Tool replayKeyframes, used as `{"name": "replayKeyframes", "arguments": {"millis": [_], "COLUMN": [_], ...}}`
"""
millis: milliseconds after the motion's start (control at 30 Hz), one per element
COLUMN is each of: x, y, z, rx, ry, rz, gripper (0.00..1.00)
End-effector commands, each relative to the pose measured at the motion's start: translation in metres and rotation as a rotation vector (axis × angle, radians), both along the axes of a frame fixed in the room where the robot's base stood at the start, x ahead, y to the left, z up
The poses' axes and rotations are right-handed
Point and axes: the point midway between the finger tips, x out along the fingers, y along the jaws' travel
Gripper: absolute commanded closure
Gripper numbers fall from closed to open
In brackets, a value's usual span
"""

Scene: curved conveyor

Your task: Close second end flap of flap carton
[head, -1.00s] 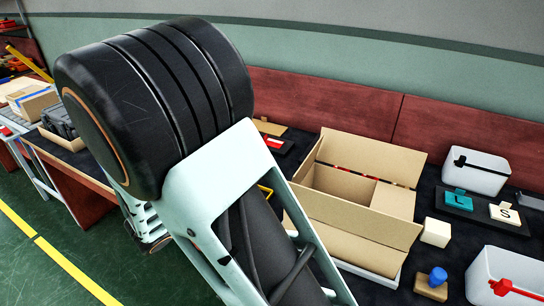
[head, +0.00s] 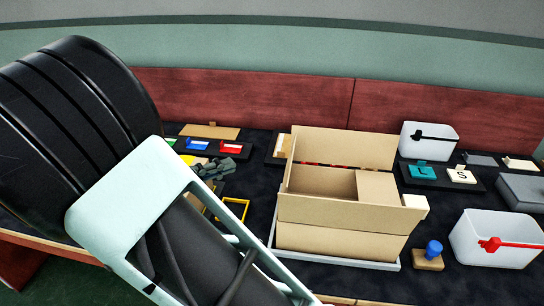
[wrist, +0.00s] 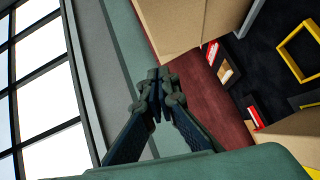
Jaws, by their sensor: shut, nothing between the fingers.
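The flap carton (head: 335,243) is an open tan cardboard box on a white tray (head: 380,264) in the head view. Its far long flap (head: 345,147) stands up and its near long flap (head: 345,212) shows along the front. The right end flap (head: 378,187) lies inward over the right part of the opening. The left part is open to the inside, and I cannot make out the left end flap clearly. My gripper (wrist: 155,90) is shut and empty in the wrist view, with tan cardboard (wrist: 190,20) beyond its tips, apart from them.
White bins (head: 428,142) and (head: 495,238), a blue-knobbed stamp (head: 430,255) and a tray with teal and cream tiles (head: 440,176) stand right of the carton. A yellow frame (head: 234,210) and small coloured items lie left. A red board (head: 250,98) runs behind.

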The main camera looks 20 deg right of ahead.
Motion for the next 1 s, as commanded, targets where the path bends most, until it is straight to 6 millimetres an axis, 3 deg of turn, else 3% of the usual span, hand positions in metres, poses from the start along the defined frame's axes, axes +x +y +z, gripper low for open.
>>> {"name": "replayKeyframes", "arguments": {"millis": [267,733,1000], "x": [0.0,0.018,-0.002], "y": [-0.009,-0.1,-0.124], "z": [-0.002,-0.016,-0.022], "rx": [0.006,0.005,0.006], "ry": [0.007,0.007,0.006], "rz": [-0.016,-0.016,-0.013], "gripper": [1.0,1.0,1.0]}}
